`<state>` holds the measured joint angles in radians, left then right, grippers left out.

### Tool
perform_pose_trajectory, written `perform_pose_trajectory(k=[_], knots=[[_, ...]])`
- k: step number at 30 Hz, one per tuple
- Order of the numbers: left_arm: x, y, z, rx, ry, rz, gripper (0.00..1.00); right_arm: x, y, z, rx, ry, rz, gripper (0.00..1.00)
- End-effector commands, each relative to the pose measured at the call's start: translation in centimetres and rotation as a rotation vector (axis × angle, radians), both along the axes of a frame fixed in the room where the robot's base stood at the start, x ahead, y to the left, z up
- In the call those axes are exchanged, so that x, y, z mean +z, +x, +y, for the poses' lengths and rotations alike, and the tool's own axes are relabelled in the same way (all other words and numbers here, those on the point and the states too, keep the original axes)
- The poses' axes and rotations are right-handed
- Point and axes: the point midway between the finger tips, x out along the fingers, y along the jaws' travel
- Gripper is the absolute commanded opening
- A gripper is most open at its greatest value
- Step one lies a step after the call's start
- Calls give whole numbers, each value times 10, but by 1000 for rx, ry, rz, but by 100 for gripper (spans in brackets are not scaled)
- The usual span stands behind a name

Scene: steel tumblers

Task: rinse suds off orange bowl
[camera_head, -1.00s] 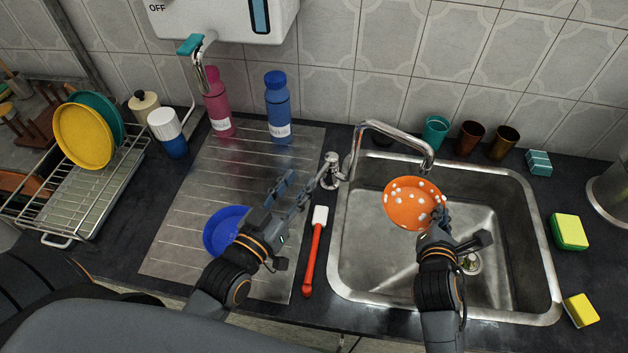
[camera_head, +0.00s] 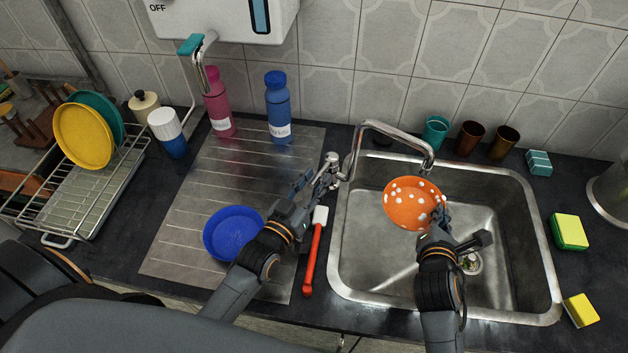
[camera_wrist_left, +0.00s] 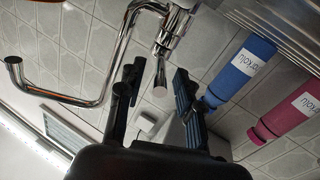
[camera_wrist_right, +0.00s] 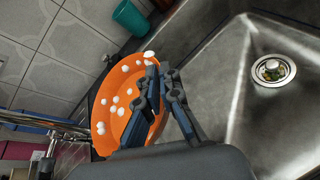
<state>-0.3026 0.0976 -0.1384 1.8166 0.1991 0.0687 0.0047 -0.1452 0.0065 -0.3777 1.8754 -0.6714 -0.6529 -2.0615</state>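The orange bowl (camera_head: 411,205), dotted with white suds, is held tilted over the sink (camera_head: 366,270), below the spout of the faucet (camera_head: 398,137). My right gripper (camera_head: 440,215) is shut on its rim; the right wrist view shows the fingers (camera_wrist_right: 165,85) at the bowl's (camera_wrist_right: 112,112) edge. My left gripper (camera_head: 318,180) is open near the faucet's handle (camera_head: 332,165). In the left wrist view the handle (camera_wrist_left: 160,75) stands between the open fingers (camera_wrist_left: 150,95), with no clear contact. No water shows from the spout.
A blue bowl (camera_head: 232,235) lies on the metal drainboard (camera_head: 180,240), left of my left arm. A red brush (camera_head: 313,258) lies between drainboard and sink. Several cups (camera_head: 468,137) stand behind the sink. Sponges (camera_head: 568,232) lie to its right.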

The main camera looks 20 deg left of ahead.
Motion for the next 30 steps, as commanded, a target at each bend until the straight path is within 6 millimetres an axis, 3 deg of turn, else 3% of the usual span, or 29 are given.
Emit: perform_pose_trajectory(k=[5, 10, 11, 22, 30], knots=[[0, 0, 0, 0, 0, 0, 35, 0, 0, 0, 0, 0, -1, 0], [0, 0, 0, 0, 0, 0, 3, 0, 0, 0, 0, 1, -1, 0], [0, 0, 0, 0, 0, 0, 0, 0, 0, 0, 0, 0, -1, 0], [0, 0, 1, -14, 2, -2, 0, 0, 0, 0, 0, 0, -1, 0], [1, 3, 10, -125, 8, -4, 0, 0, 0, 0, 0, 1, -1, 0]])
